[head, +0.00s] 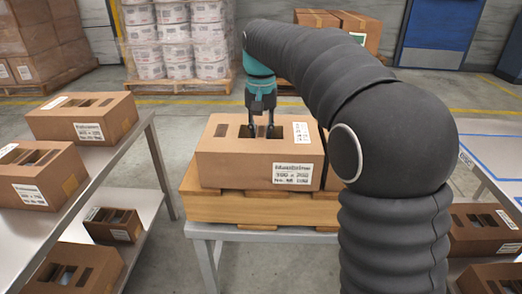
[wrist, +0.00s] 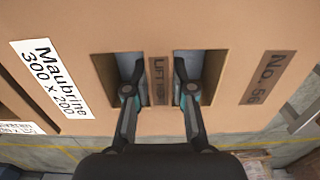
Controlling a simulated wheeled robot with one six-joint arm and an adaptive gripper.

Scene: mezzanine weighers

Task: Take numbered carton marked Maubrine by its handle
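The Maubrine carton (head: 235,165) is brown cardboard with a white label on its front face, and it sits on a wooden platform. Its top has cut-out holes. In the wrist view the carton (wrist: 225,115) shows a label reading Maubrine 300 x 200 and a printed "No. 56". Its handle (wrist: 160,80), a strip printed LIFT HERE, runs between two rectangular holes. My gripper (head: 262,132) points down over the carton's top. In the wrist view my gripper (wrist: 159,82) is open, one finger at each hole, on either side of the handle, with visible gaps to it.
The wooden platform (head: 235,210) stands on a metal table (head: 205,231). Another carton stands close on the right, mostly hidden by my arm. Left shelves hold several similar cartons (head: 85,120); more (head: 485,228) stand at right. Stacked white containers (head: 165,40) are behind.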

